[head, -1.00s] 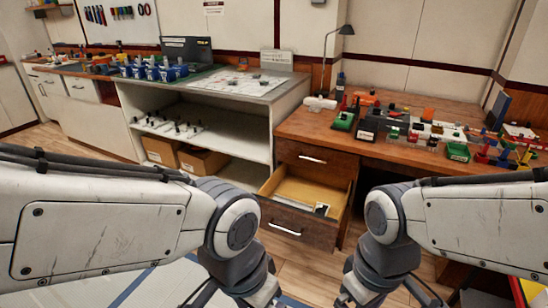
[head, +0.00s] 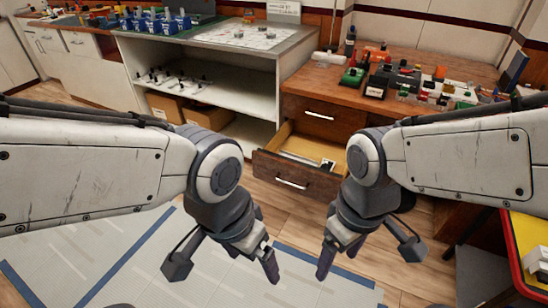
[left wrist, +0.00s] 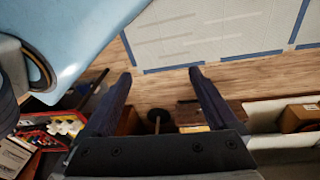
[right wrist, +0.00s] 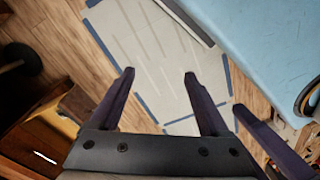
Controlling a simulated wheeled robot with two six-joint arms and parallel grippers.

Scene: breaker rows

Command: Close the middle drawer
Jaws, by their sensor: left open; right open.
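The open drawer (head: 285,174) is in the wooden desk in the head view, below a shut upper drawer (head: 325,103). It is pulled well out and has a silver bar handle (head: 292,184) and some flat items inside. Part of its right side is hidden behind my right arm. My left gripper (head: 268,262) is open and empty, in front of the drawer and lower in the picture. My right gripper (head: 327,260) is open and empty, to the right of it. Neither touches the drawer. The left wrist view (left wrist: 160,75) and right wrist view (right wrist: 159,75) show spread fingers with nothing between.
A white open shelf unit (head: 262,100) with cardboard boxes stands left of the desk. The desktop (head: 315,82) holds many small coloured parts. The floor before the drawer is clear, with a blue-lined grey mat (head: 110,262).

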